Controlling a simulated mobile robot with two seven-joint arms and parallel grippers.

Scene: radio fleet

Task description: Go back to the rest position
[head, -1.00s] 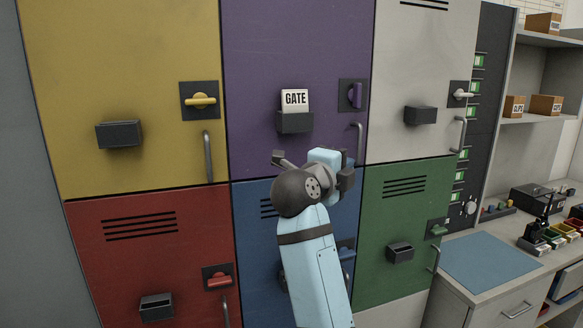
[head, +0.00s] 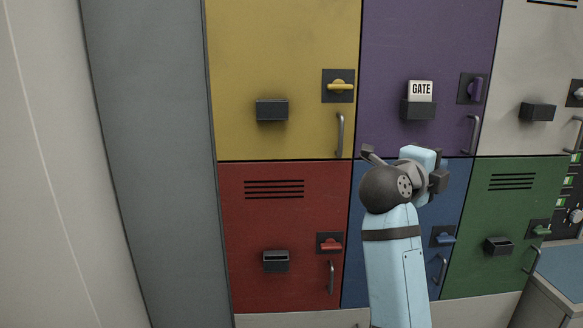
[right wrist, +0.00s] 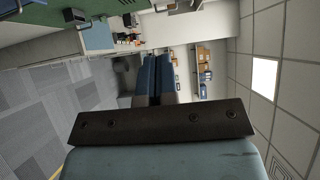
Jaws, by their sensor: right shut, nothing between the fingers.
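My right arm, light blue with a dark wrist, rises in front of the blue locker door (head: 362,245) in the head view. My right gripper (head: 438,180) is at its upper end and appears bent away from the camera, so its fingertips are not clear there. In the right wrist view its two fingers (right wrist: 155,78) lie together, shut with nothing between them. They point out over the room, apart from any object. My left gripper is not in view.
Yellow (head: 285,50), purple (head: 425,45), white (head: 525,65), red (head: 285,215) and green (head: 500,215) locker doors stand ahead, with protruding handles. A GATE card (head: 420,91) sits in the purple door's holder. A grey panel (head: 150,150) is at left. Carpet floor (right wrist: 45,110) shows open.

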